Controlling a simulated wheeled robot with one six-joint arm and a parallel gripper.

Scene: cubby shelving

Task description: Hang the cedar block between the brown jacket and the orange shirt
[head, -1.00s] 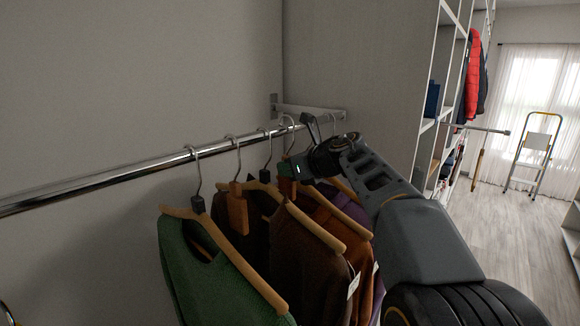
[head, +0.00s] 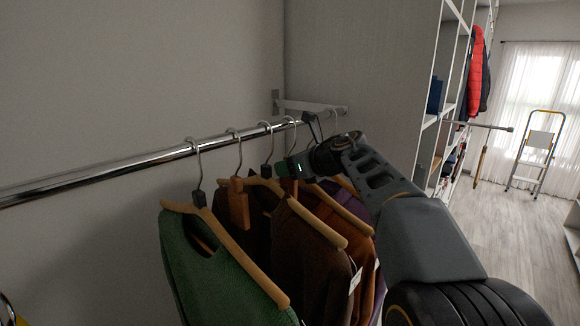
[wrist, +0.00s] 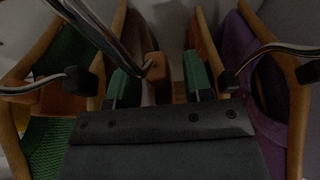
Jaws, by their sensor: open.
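My gripper (wrist: 158,84) is open, with green-padded fingers either side of a wooden block (wrist: 155,66). The block hangs from a curved wire; no finger visibly grips it. It sits between two hangers, apparently those of the brown jacket (head: 300,245) and the orange shirt (head: 340,225). In the head view my gripper (head: 284,169) is just below the rail (head: 110,170) and hides this block. I cannot tell how its hook sits on the rail. A second wooden block (head: 238,207) hangs between the green jumper (head: 215,265) and the brown jacket; it also shows in the wrist view (wrist: 62,104).
A purple garment (wrist: 238,50) hangs on the far side of the orange shirt. The rail ends at a wall bracket (head: 310,107) by a tall panel (head: 350,60). The left stretch of rail is bare. Shelving and a stepladder (head: 537,150) stand far right.

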